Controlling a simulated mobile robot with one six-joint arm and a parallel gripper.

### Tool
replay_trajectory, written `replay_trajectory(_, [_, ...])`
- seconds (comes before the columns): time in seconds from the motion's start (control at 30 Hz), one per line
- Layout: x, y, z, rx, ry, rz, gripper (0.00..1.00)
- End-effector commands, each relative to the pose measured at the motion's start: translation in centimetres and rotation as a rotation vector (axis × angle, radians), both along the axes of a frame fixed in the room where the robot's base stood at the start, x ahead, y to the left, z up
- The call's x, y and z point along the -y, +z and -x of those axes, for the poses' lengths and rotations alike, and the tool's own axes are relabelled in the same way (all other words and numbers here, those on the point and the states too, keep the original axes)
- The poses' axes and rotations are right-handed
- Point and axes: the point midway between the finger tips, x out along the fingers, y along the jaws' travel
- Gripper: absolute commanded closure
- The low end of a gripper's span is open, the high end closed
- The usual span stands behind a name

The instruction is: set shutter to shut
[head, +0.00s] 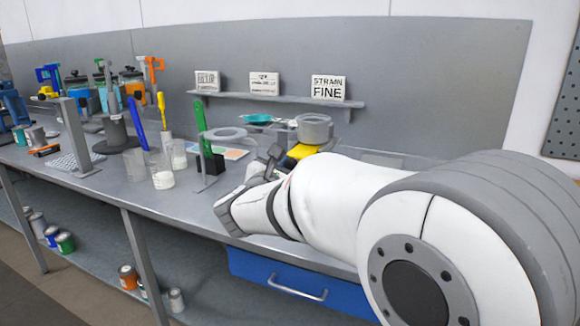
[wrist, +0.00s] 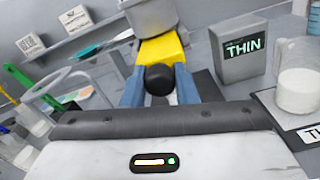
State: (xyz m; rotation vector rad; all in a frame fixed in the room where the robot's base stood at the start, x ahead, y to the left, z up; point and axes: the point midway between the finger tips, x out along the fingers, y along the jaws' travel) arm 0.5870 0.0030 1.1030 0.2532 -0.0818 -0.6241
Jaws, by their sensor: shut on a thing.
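A yellow block with a round black knob, which looks like the shutter (wrist: 162,49), sits under a grey round container (wrist: 149,14) in the wrist view. In the head view the shutter (head: 301,151) shows just beyond my wrist, below the grey container (head: 313,127). My gripper (wrist: 160,82) has its blue fingers on either side of the knob and is shut on it. The knob's contact with the fingers is partly hidden, and the container's underside cannot be seen.
A grey box marked THIN (wrist: 243,50) stands to the right, near a glass beaker of white material (wrist: 299,85). A green-handled tool (head: 202,130) and several beakers stand left of my arm. A shelf with signs (head: 280,100) runs along the back wall.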

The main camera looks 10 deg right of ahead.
Motion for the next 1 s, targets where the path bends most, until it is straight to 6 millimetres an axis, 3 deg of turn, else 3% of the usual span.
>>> replay_trajectory(0.2, [0.2, -0.1, -0.2, 0.0, -0.001, -0.001, 1.0])
replay_trajectory(0.53, [2.5, -0.2, -3.4, 0.003, -0.001, -0.001, 1.0])
replay_trajectory(0.87, [2.7, 0.2, -3.6, 0.002, -0.001, 0.002, 1.0])
replay_trajectory(0.9, [2.7, 0.2, -3.6, 0.002, -0.001, 0.002, 0.71])
replay_trajectory(1.0, [2.7, 0.2, -3.6, 0.002, -0.001, 0.002, 0.63])
